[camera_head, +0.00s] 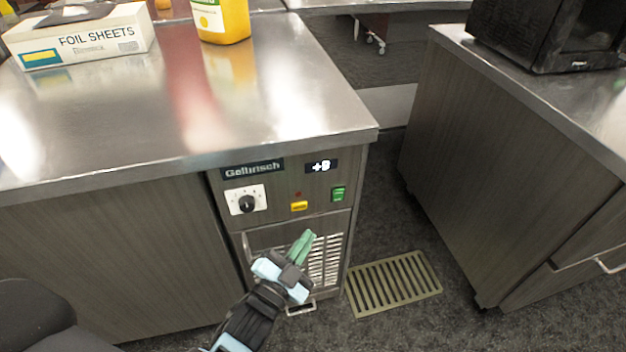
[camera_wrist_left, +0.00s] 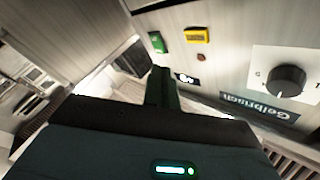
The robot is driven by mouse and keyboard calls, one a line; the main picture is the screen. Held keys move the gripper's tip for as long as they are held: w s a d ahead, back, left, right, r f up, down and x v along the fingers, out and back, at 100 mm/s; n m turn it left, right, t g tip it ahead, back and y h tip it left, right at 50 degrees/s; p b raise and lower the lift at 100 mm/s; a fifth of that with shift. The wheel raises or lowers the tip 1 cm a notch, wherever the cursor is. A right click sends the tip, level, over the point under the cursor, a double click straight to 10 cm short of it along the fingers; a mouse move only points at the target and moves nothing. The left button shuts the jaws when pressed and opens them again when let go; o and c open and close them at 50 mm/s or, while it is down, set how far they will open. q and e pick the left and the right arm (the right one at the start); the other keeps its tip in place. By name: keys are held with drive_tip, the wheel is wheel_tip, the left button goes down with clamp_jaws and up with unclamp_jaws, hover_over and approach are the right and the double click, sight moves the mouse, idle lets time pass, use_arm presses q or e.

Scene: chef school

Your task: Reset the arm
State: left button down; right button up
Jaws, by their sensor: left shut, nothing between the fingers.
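My left gripper (camera_head: 303,246) is in front of the vented lower panel of a steel-topped counter unit in the head view. Its green fingers are together and hold nothing. In the left wrist view the fingers (camera_wrist_left: 161,88) point toward the unit's front, near its control panel. My right gripper is not in view.
The control panel has a black dial (camera_head: 247,204), a yellow switch (camera_head: 299,206) and a green switch (camera_head: 338,193). A foil sheets box (camera_head: 85,42) and a yellow container (camera_head: 222,20) stand on the counter (camera_head: 270,100). A floor grate (camera_head: 393,284) lies right of the unit; another counter (camera_head: 480,160) stands beyond.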

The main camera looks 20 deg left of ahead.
use_arm(q)
drive_tip(key=s+a+f+n+g+y, duration=0.1)
drive_tip(key=s+a+f+n+g, duration=0.15)
drive_tip(key=s+f, duration=0.6)
drive_tip(key=s+a+f+n+g+y, duration=0.15)
drive_tip(key=s+f+g, duration=0.35)
drive_tip(key=s, duration=0.6)
drive_tip(key=s+f+n+g, duration=0.2)
drive_tip(key=s+g, duration=0.1)
drive_tip(key=s, duration=0.7)
drive_tip(key=s+f+n+g, duration=0.2)
drive_tip(key=s+g, duration=0.1)
drive_tip(key=s, duration=0.8)
drive_tip(key=w+r+t+p, duration=0.1)
drive_tip(key=w+r+p, duration=0.2)
drive_tip(key=r+p, duration=0.6)
drive_tip(key=w+r+t+p, duration=0.2)
drive_tip(key=w+r+p, duration=0.2)
drive_tip(key=r+p, duration=0.4)
drive_tip(key=shift+a+r+h+p, duration=0.35)
drive_tip(key=shift+a+r, duration=0.05)
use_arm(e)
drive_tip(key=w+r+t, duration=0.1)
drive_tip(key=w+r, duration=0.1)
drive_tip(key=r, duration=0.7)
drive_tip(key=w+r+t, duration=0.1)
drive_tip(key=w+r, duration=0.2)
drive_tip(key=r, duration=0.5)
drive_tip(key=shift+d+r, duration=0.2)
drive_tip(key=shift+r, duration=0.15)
